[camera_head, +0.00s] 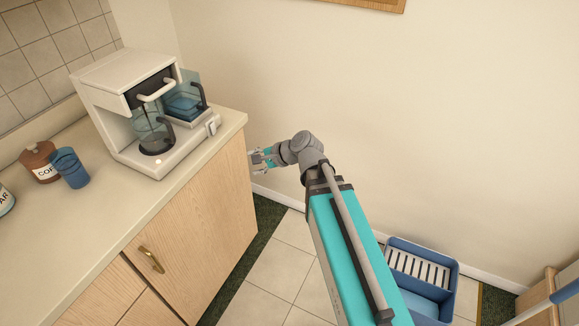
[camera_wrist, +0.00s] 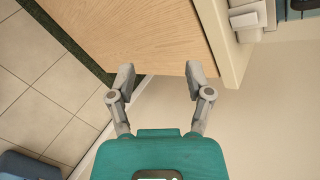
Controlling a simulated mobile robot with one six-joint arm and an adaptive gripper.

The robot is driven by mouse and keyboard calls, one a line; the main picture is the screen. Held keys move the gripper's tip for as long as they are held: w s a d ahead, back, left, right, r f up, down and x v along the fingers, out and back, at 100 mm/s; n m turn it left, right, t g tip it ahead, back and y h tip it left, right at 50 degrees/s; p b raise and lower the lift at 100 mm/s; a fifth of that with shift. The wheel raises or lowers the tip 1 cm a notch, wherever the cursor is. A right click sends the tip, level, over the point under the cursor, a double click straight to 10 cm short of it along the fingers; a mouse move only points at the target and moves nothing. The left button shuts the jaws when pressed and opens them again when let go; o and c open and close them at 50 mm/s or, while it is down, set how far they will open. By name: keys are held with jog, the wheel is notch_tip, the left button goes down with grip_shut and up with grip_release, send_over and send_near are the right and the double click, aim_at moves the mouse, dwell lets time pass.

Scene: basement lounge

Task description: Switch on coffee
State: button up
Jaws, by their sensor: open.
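A white coffee machine (camera_head: 125,88) stands on the counter at the upper left in the head view. A glass carafe (camera_head: 152,132) sits in its front bay, and a second blue-tinted jug (camera_head: 186,100) stands at its right side. A small round light spot (camera_head: 158,162) shows on the front of its base, and a small switch-like part (camera_head: 213,125) is on the right end of the base. My gripper (camera_head: 258,158) is open and empty, beside the counter's right end and below its top. The wrist view shows the two spread fingers (camera_wrist: 158,78) before the wooden cabinet side.
A brown coffee canister (camera_head: 38,162) and a blue cup (camera_head: 70,168) stand on the counter (camera_head: 105,215) left of the machine. The cabinet (camera_head: 195,225) has a brass handle. A blue bin (camera_head: 422,275) stands on the floor at lower right. The wall is close behind my arm.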

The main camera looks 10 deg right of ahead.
jog(key=s+d+r+n+g+h+p, duration=0.1)
jog(key=s+d+n+g+h+p, duration=0.3)
jog(key=s+d+n+h+p, duration=0.2)
jog(key=s+d+n+p, duration=0.1)
jog(key=d+n, duration=0.1)
jog(key=n, duration=0.1)
jog(key=shift+d+p, duration=0.3)
jog(key=shift+d, duration=0.1)
dwell(0.4)
jog(key=s+d+n+g+h, duration=0.1)
jog(key=s+d+n+h, duration=0.2)
jog(key=d, duration=0.2)
jog(key=shift+s+d+f+g, duration=0.3)
jog(key=shift+f, duration=0.15)
